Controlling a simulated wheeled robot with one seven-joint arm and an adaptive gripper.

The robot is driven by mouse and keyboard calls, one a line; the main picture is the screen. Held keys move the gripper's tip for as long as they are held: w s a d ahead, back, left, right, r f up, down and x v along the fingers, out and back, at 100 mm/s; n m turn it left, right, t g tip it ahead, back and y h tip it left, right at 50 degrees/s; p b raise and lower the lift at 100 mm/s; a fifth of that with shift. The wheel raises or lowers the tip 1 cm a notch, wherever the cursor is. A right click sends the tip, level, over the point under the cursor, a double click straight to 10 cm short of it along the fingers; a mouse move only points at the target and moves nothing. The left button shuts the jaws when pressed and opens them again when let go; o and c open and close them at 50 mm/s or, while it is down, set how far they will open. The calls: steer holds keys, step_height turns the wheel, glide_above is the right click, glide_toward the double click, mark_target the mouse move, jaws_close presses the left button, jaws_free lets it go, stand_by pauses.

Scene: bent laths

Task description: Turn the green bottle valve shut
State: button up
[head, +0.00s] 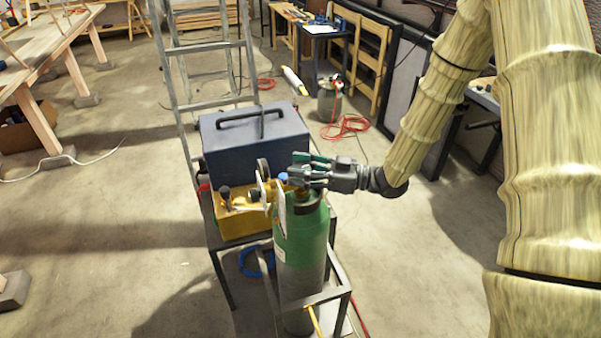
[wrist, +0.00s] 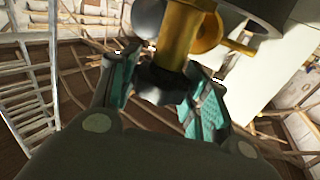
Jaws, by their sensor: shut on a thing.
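The green bottle (head: 303,240) stands upright in a dark metal frame, green at the top and grey lower down. My gripper (head: 300,172) reaches in from the right at the bottle's top, and its teal-padded fingers hide most of the valve there. In the wrist view, a dark lobed valve knob (wrist: 160,86) sits between the fingers of my gripper (wrist: 163,92), under a brass valve body (wrist: 178,42). The fingers are closed on the knob from both sides. Whether the knob has turned cannot be told.
Round gauges (head: 263,168) stick out left of the valve, close to the fingers. A yellow box (head: 240,222) and a blue-grey case (head: 255,140) stand behind the bottle. A ladder (head: 205,45) stands farther back. Open floor (head: 110,220) lies to the left.

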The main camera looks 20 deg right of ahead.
steer(key=shift+m+t+h+b, duration=0.85)
steer(key=shift+m+t+h, duration=0.5)
steer(key=shift+t, duration=0.35)
steer(key=o, duration=1)
steer(key=v, duration=1.2)
